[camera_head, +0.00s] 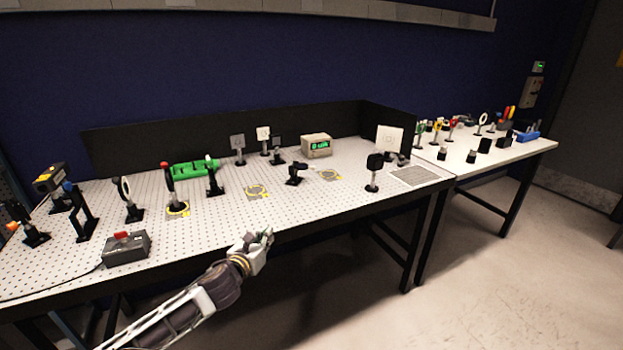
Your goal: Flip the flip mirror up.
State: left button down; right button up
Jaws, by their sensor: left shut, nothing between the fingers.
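A low black mount (295,174) with a folded-over top sits near the middle of the perforated optical table (330,203); it looks like the flip mirror lying down, though it is too small to be sure. My left gripper (266,236) is at the front edge of the table, in front of and a little left of this mount, and well apart from it. Its fingers are shut and hold nothing. My right gripper is out of view.
A red-topped post (169,180) on a yellow ring, a green block (195,168) and several mounts stand on the left half. A black post mount (373,172) stands to the right. A grey box (127,248) with a red switch lies front left. The front middle is clear.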

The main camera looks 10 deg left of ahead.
aim_at(299, 166)
jog(key=i+l, duration=0.15)
jog(key=i, duration=0.35)
jog(key=i+l, duration=0.15)
jog(key=i, duration=0.35)
